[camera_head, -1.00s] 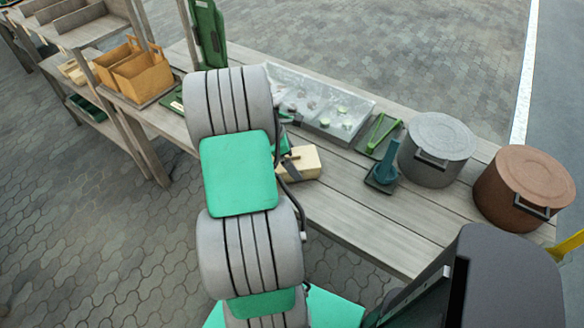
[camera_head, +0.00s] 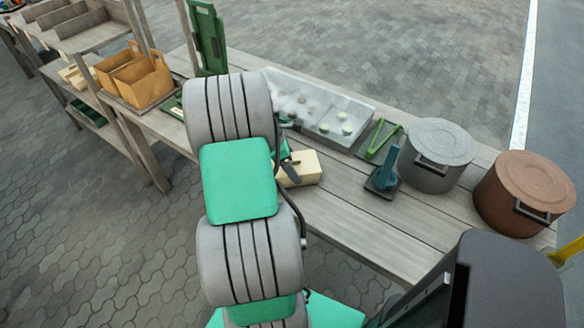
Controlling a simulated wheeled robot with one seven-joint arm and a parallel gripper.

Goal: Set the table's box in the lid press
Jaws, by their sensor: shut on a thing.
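The cream box (camera_head: 304,168) is on or just above the wooden table, right of my arm; the picture does not settle which. My gripper (camera_head: 288,167) is at the box's left end, mostly hidden behind my arm, with a dark finger against the box. It is shut on the box. A tall green upright frame (camera_head: 208,38), which looks like the lid press, stands at the table's back left. A green base part (camera_head: 173,106) shows below it, left of my arm. The rest of the base is hidden by my arm.
A clear-lidded tray (camera_head: 345,115), a green tong-like tool (camera_head: 382,140), a teal-handled tool (camera_head: 384,178), a grey pot (camera_head: 437,155) and a brown pot (camera_head: 524,193) stand right of the box. An orange carrier (camera_head: 135,75) is at left. The table's front strip (camera_head: 360,220) is clear.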

